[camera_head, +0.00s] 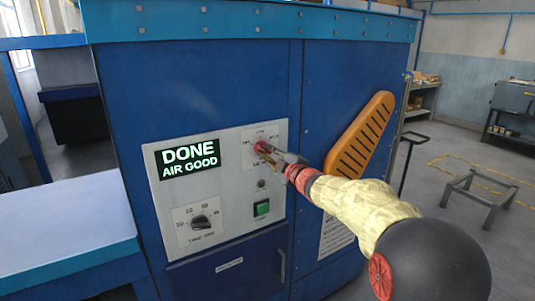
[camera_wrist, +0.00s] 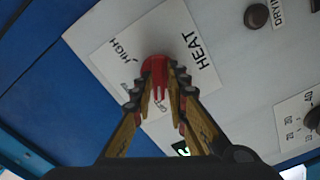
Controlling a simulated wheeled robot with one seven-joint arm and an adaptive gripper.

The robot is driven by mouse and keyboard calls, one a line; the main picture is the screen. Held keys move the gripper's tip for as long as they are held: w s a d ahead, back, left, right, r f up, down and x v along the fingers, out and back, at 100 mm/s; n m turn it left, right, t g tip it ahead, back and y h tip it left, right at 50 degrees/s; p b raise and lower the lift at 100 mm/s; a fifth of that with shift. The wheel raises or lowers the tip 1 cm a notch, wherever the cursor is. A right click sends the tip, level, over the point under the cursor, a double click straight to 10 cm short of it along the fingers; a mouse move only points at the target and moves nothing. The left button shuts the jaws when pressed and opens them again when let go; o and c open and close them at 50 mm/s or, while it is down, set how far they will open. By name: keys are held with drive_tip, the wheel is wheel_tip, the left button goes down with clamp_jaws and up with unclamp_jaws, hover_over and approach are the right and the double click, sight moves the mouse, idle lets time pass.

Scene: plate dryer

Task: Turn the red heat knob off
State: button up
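The red heat knob (camera_head: 261,146) sits on a small light plate at the upper right of the grey control panel (camera_head: 233,200).
A display reading DONE, AIR GOOD (camera_head: 188,160) is left of the knob. A black timer dial (camera_head: 200,222) and a green button (camera_head: 262,208) sit lower on the panel.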

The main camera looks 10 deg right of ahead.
drive_tip(key=o, duration=0.3)
drive_tip(key=v, duration=1.2)
drive_tip(key=shift+r, duration=0.1)
